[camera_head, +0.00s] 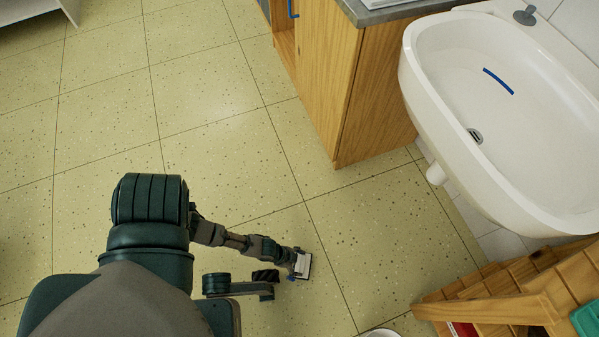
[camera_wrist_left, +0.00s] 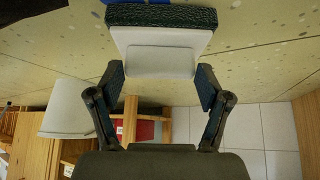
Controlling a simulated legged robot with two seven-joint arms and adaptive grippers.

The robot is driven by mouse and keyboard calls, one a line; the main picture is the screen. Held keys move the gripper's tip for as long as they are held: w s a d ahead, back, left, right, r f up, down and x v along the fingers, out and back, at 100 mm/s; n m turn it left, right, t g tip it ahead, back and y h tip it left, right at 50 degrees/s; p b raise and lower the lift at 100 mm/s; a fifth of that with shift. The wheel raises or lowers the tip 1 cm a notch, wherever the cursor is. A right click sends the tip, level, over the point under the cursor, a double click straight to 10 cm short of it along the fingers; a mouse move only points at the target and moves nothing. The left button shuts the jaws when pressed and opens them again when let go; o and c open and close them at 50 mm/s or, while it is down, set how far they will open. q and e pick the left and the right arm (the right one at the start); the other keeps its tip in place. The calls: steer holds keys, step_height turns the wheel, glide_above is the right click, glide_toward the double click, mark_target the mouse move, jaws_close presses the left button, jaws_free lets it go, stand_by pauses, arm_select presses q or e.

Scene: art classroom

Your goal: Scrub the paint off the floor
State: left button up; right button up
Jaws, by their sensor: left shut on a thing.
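My left gripper (camera_head: 291,270) is shut on a scrubber with a white body (camera_head: 303,266). In the left wrist view, the two fingers (camera_wrist_left: 160,88) press on either side of its pale block (camera_wrist_left: 160,60), and a dark green pad (camera_wrist_left: 160,16) is on its far side. The speckled yellow-green floor (camera_head: 215,165) lies below it. I cannot tell whether the pad touches the floor. A tiny blue bit shows beside the scrubber in the head view; I cannot tell whether it is paint. My right gripper is not in view.
A wooden cabinet (camera_head: 345,95) and a white sink (camera_head: 450,95) with a blue streak (camera_head: 498,81) stand at the right. A wooden slatted stand (camera_head: 500,300) is at lower right. A white container (camera_head: 381,333) shows at the bottom edge. Open floor lies left.

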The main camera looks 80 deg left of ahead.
arm_select(q)
steer(key=shift+f, duration=0.25)
steer(key=shift+f, duration=0.15)
